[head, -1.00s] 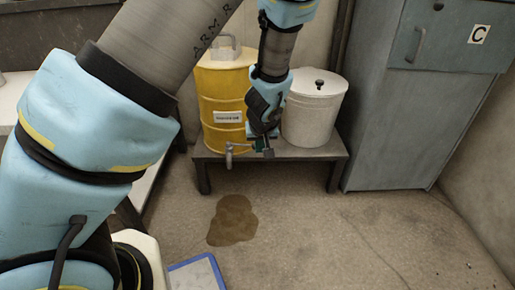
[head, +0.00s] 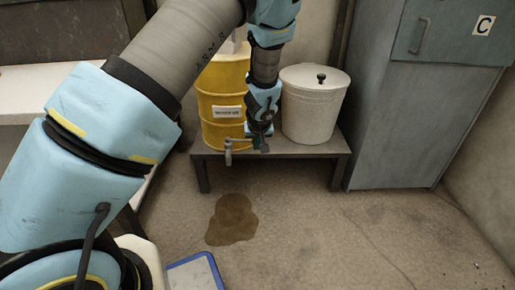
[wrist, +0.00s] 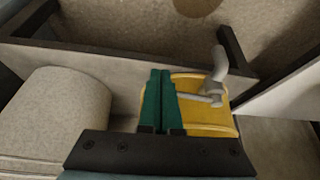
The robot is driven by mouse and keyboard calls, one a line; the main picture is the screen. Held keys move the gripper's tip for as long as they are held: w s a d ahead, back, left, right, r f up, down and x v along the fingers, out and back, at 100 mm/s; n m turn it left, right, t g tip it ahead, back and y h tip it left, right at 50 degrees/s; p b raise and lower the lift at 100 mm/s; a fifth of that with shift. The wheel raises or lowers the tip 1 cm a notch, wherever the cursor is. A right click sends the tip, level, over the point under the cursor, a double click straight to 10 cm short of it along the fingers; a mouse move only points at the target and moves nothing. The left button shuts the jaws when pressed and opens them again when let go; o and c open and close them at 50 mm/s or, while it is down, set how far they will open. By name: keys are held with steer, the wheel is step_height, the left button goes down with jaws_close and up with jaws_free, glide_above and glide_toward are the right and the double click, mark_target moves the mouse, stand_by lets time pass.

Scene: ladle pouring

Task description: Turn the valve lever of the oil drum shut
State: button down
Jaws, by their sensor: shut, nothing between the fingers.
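The yellow oil drum (head: 222,90) stands on a low bench, with a label on its front. Its grey valve (head: 229,150) sticks out at the bottom front. In the wrist view the valve spout (wrist: 219,62) curves out from the drum, and the valve lever (wrist: 198,97) reaches sideways from it toward my fingers. My gripper (head: 261,147) points down just right of the valve. Its green fingers (wrist: 160,76) are together and empty, beside the lever's end. I cannot tell whether they touch it.
A white lidded bin (head: 312,108) stands on the bench (head: 290,149), close to the right of my gripper. A brown oil stain (head: 232,219) lies on the floor below the valve. A grey cabinet (head: 405,125) is at right. A blue-edged tray (head: 195,272) lies in front.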

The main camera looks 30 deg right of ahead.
steer(key=shift+w+d+r+n+y+p, duration=0.15)
steer(key=shift+w+d+n+p, duration=0.1)
steer(key=shift+w+d+n, duration=0.2)
steer(key=shift+w+d+f+n+y+p, duration=0.1)
steer(key=shift+w+d+n+y+p, duration=0.1)
steer(key=shift+w+n, duration=0.25)
